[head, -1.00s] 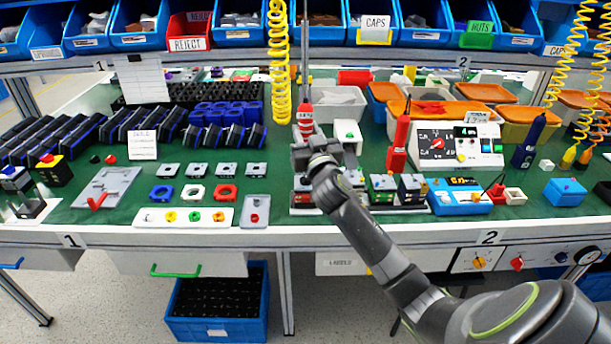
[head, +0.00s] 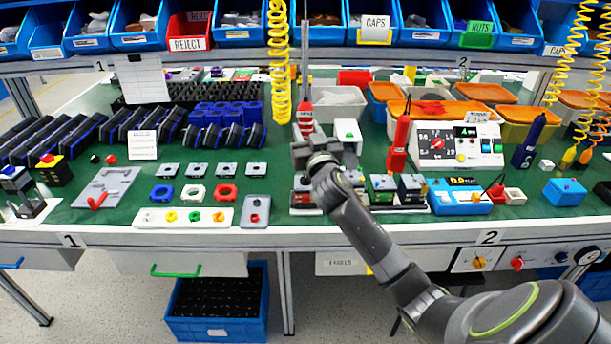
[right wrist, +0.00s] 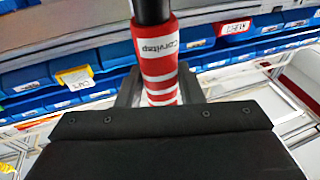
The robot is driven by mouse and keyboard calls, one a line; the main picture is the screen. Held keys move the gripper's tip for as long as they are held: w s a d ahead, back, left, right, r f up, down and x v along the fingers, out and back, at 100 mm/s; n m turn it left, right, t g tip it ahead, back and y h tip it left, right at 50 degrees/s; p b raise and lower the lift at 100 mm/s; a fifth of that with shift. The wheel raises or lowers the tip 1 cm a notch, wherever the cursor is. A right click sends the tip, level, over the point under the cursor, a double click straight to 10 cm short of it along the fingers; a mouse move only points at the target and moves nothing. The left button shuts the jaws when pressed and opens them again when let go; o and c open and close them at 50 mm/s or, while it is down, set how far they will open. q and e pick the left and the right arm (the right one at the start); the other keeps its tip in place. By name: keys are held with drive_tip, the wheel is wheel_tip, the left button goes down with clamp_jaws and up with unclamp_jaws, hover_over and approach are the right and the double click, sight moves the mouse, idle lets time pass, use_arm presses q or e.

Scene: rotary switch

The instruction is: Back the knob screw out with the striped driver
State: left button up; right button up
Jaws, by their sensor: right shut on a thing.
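The striped driver (head: 305,121) is red with white bands and stands roughly upright in my right gripper (head: 305,138). In the right wrist view the driver's striped handle (right wrist: 158,62) sits between the two fingers, with a dark shaft above it. My right gripper is shut on the driver, above the row of small switch units at the table's front middle. The driver's lower end and the knob screw are hidden behind my gripper and arm. My left gripper is not in view.
Small switch units (head: 383,188) stand right of my wrist. A red upright tool (head: 399,143) and a white control box (head: 459,145) are behind them. A white tray of coloured knobs (head: 183,217) lies left. A yellow coiled hose (head: 279,60) hangs close to the driver's left.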

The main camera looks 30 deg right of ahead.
sight(308, 118)
drive_tip(key=shift+f, duration=0.1)
idle(0.4)
drive_tip(key=shift+r+p, duration=1.65)
drive_tip(key=shift+r, duration=0.55)
drive_tip(key=o, duration=1)
drive_tip(key=shift+o, duration=0.2)
drive_tip(key=v, duration=0.7)
